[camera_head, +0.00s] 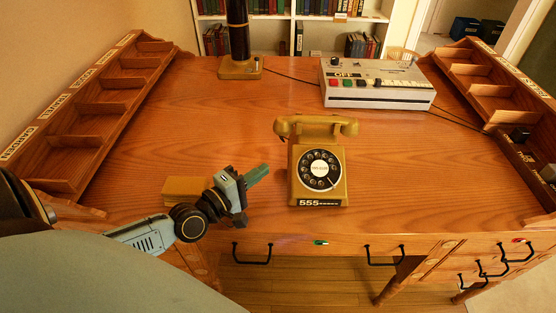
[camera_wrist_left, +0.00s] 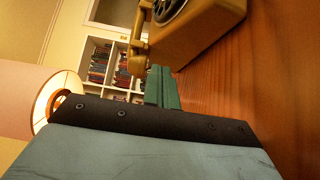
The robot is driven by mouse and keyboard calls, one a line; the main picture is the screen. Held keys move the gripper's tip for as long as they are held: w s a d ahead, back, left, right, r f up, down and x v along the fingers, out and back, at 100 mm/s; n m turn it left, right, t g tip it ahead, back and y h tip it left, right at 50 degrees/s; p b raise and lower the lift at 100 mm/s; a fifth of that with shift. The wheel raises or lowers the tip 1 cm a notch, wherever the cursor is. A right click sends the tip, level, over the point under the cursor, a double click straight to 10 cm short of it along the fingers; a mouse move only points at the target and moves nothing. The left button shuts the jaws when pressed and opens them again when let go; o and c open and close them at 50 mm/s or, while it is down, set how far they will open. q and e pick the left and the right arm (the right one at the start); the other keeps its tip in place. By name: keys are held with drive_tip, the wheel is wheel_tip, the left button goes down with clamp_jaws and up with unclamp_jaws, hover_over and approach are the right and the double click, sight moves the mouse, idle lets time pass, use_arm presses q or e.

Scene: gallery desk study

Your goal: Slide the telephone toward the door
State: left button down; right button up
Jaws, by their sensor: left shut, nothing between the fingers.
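The telephone (camera_head: 319,172) is a mustard-yellow rotary desk phone with a black dial and its handset on top. It stands upright near the front middle of the wooden desk (camera_head: 210,120). My left gripper (camera_head: 258,173) is shut and empty, with green fingers, just left of the telephone at its lower side. A small gap shows between the fingertips and the telephone in the head view. In the left wrist view the telephone (camera_wrist_left: 200,38) is close beyond the green fingers (camera_wrist_left: 161,88). The doorway (camera_head: 470,22) is at the back right. My right gripper is not in view.
A grey recorder-like device (camera_head: 377,83) with coloured buttons stands at the back right, its cable running right. Wooden organisers line both sides. A yellow-brown block (camera_head: 187,190) lies behind my left wrist. Desk right of the telephone is clear.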

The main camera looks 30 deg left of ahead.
use_arm(q)
drive_tip(key=shift+x, duration=3.2)
